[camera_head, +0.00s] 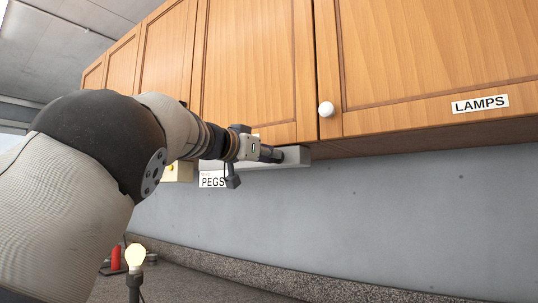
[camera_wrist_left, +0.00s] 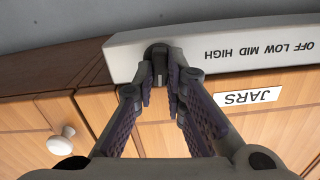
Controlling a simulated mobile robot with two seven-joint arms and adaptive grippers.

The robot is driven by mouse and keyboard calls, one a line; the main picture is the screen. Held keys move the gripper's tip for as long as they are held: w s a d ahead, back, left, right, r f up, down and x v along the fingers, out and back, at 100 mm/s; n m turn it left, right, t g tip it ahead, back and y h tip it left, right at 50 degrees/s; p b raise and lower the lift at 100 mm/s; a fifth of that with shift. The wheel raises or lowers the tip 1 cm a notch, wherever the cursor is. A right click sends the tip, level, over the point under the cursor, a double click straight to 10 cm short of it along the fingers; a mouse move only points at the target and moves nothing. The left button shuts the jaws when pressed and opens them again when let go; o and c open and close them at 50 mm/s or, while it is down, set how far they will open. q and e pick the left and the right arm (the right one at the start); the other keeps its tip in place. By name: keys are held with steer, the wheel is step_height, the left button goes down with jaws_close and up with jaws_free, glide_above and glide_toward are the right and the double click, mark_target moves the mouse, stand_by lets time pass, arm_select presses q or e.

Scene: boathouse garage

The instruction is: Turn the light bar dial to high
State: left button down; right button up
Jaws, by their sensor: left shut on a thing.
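The light bar is a long pale grey housing (camera_head: 297,157) under the wall cabinets; it also shows in the left wrist view (camera_wrist_left: 215,48). In that upside-down view its face carries the words OFF, LOW, MID and HIGH (camera_wrist_left: 260,50). The dark dial (camera_wrist_left: 157,50) sits near one end of the bar. My left gripper (camera_head: 272,155) is at the bar's right end, and its fingers (camera_wrist_left: 160,82) are shut on the dial from both sides. The fingers cover part of the dial, so I cannot tell which setting it points to. My right gripper is not in view.
Wooden cabinet doors with a round white knob (camera_head: 326,109) and a LAMPS label (camera_head: 480,104) are above. A PEGS label (camera_head: 212,181) shows below my wrist, and a JARS label (camera_wrist_left: 247,97) in the wrist view. A lit bulb (camera_head: 135,255) stands low left. The grey wall at right is clear.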

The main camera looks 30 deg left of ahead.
arm_select(q)
steer(key=shift+d+f+m, duration=0.1)
steer(key=shift+f+m, duration=0.05)
steer(key=shift+m, duration=6.7)
steer(key=shift+f+m, duration=0.15)
steer(key=shift+m, duration=6.7)
steer(key=c, duration=1.6)
jaws_free()
steer(key=shift+c, duration=0.2)
steer(key=s+a, duration=0.1)
steer(key=s, duration=1.1)
